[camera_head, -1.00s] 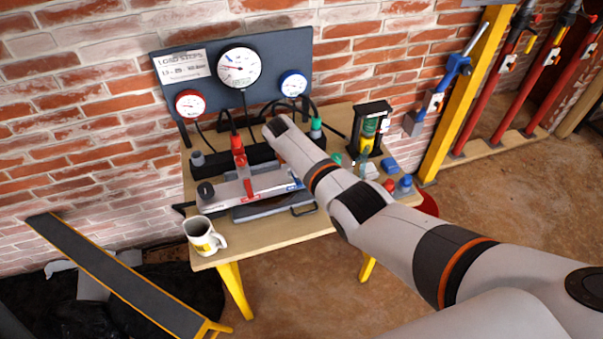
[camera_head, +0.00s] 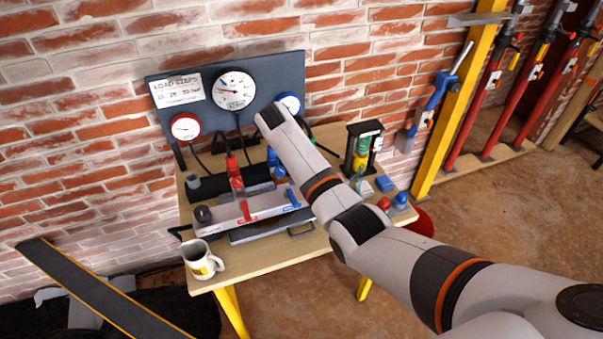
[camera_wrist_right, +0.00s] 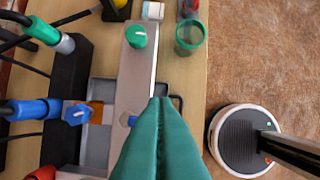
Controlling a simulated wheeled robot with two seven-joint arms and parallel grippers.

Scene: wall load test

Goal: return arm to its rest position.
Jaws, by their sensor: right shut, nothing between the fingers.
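My right arm (camera_head: 385,245) reaches in from the lower right of the head view, over the workbench, its upper end in front of the gauge panel. My right gripper is hidden in that view. In the right wrist view my right gripper (camera_wrist_right: 166,99) shows two teal fingers pressed together, with nothing between them. It is above the bench's right edge, over the long grey plate (camera_wrist_right: 138,75) with a green knob (camera_wrist_right: 137,36). I cannot tell how high it is. My left gripper is not in view.
The workbench (camera_head: 262,263) carries a mug (camera_head: 202,260), a red valve (camera_head: 235,178), a black stand (camera_head: 362,150) and small coloured parts. The gauge panel (camera_head: 270,75) stands behind. A yellow post (camera_head: 455,110) and red props (camera_head: 490,95) are right.

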